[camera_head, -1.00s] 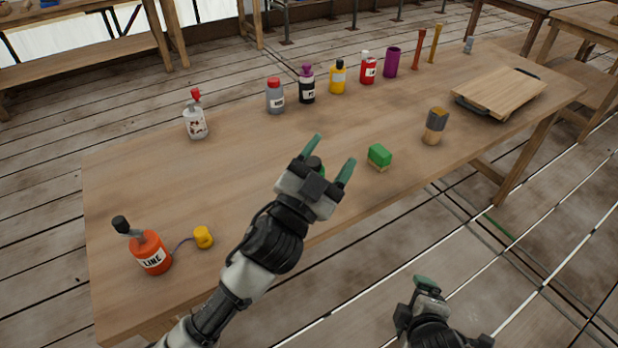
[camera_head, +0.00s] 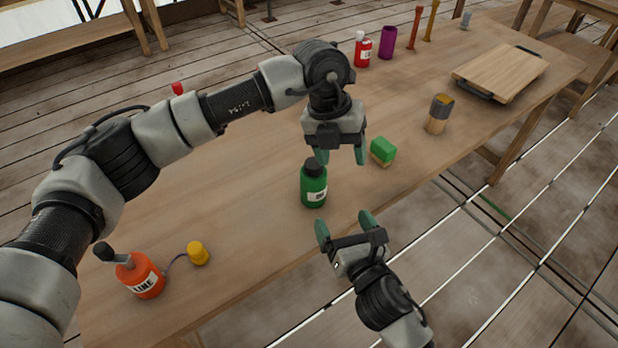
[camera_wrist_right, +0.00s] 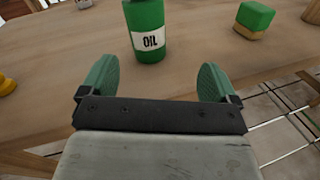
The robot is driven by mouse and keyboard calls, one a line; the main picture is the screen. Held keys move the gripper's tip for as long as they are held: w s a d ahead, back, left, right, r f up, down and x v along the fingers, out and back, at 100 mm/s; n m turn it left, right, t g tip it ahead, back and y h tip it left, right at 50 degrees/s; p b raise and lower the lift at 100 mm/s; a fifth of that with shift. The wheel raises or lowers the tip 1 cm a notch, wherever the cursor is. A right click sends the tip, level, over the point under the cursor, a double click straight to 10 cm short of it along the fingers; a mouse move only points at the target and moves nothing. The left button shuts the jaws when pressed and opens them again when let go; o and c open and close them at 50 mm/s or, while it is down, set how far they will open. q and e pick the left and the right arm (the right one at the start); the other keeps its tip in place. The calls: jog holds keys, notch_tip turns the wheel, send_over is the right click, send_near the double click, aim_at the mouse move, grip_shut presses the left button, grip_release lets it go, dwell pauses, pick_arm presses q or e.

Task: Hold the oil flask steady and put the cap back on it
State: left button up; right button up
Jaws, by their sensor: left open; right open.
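The oil flask is a green bottle (camera_head: 314,187) with a black top, upright near the table's front edge. I cannot tell whether that black top is a separate cap, and I make out no loose cap beside it. In the right wrist view the flask (camera_wrist_right: 146,38) shows its OIL label, with its top cut off. My left gripper (camera_head: 338,156) is open, pointing down, just behind and above the flask. My right gripper (camera_head: 344,226) is open in front of the flask, aimed at it; the flask stands beyond its fingertips. Neither gripper appears to hold anything.
A green block with a tan base (camera_head: 383,150) and a brush-like item (camera_head: 438,114) stand to the right. An orange bottle (camera_head: 140,277) with a yellow piece (camera_head: 198,253) on a cord is at left. A board (camera_head: 500,73) lies at the far right.

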aim_at(319, 192)
pick_arm(q)
jog(key=w+a+y, duration=0.1)
jog(key=w+a+r+y, duration=0.1)
jog(key=a, duration=0.1)
jog(key=w+a+r+n+t+y, duration=0.1)
jog(key=a, duration=0.1)
jog(key=shift+w, duration=0.3)
pick_arm(e)
jog(key=a+n, duration=0.1)
jog(key=n+y, duration=0.1)
jog(key=shift+w+a+r+n, duration=0.15)
jog(key=shift+w+a+n, duration=0.15)
jog(key=shift+a+n, duration=0.1)
pick_arm(q)
jog(key=shift+d, duration=0.1)
pick_arm(e)
jog(key=x, duration=1)
jog(key=shift+w+a, duration=0.15)
jog(key=shift+w, duration=0.2)
